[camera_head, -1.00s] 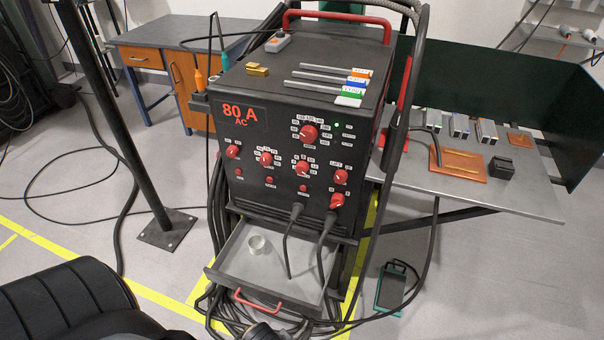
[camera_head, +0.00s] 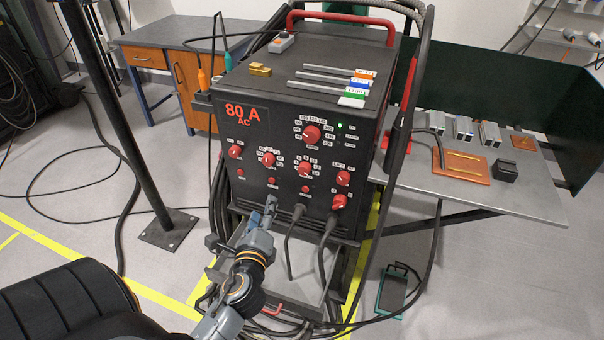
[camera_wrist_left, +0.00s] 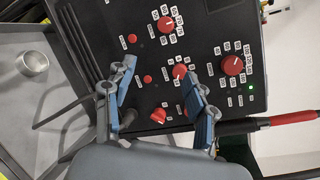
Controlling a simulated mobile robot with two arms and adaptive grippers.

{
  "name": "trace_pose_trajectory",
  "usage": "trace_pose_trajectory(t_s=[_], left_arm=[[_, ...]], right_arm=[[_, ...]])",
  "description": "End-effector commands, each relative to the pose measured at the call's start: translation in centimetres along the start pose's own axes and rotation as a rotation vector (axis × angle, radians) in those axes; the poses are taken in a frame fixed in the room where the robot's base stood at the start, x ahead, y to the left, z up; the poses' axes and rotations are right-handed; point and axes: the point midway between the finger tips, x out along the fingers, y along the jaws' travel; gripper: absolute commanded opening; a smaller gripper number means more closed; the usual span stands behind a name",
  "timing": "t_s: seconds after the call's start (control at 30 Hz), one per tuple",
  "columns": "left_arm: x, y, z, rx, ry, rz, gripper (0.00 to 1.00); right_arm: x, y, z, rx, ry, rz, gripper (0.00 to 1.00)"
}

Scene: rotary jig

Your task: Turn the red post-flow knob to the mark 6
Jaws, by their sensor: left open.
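The welder's black front panel (camera_head: 255,190) carries several red knobs with small labels too small to read, so I cannot tell which is the post-flow knob. They include a large upper knob (camera_head: 312,134), a left knob (camera_head: 235,152), two middle knobs (camera_head: 268,159) (camera_head: 305,169), a right knob (camera_head: 344,177) and a lower right knob (camera_head: 339,201). My left gripper (camera_head: 271,204) is in front of the lower panel. In the left wrist view the gripper (camera_wrist_left: 159,68) is open and empty, its fingers apart.
Two black cables plug into the lower panel. The open drawer (camera_head: 306,285) lies below, partly hidden by my left arm; a metal cup (camera_wrist_left: 33,65) stands in it. A grey side table (camera_head: 520,195) is at right. Metal rods lie on the welder's top.

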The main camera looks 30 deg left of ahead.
Motion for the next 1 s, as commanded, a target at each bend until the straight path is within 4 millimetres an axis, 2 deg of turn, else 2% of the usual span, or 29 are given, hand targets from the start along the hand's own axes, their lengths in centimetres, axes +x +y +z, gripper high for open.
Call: trace_pose_trajectory(t_s=[0.03,0.1,0.2,0.3,0.43,0.53,0.8,1.0], left_arm=[[0.8,-0.8,-0.3,0.188,-0.005,-0.074,0.56],[1.4,-1.6,-1.1,0.445,-0.005,-0.167,0.56],[1.9,-2.2,-2.5,0.710,0.002,-0.259,0.56],[2.1,-2.4,-3.5,0.858,0.010,-0.310,0.56],[2.9,-2.7,-4.0,0.914,0.012,-0.331,0.56],[4.2,-3.2,-4.1,0.912,0.011,-0.331,0.56],[9.7,-4.8,-5.0,0.909,0.010,-0.330,0.56],[13.1,-5.6,-5.6,0.908,0.011,-0.329,0.56]], right_arm=[[0.0,0.1,0.0,0.000,0.000,0.001,0.00],[0.0,0.1,0.0,0.000,0.000,0.001,0.00],[0.0,0.1,0.0,0.000,-0.001,0.001,0.00],[0.0,0.1,0.0,0.000,-0.001,0.001,0.00],[-0.3,0.1,0.0,0.000,-0.001,0.001,0.00],[-0.8,0.1,-0.1,0.000,-0.001,0.000,0.00],[-1.5,0.0,-0.1,-0.001,0.000,0.000,0.00],[-1.4,-0.2,-0.1,-0.002,0.000,-0.002,0.00]])
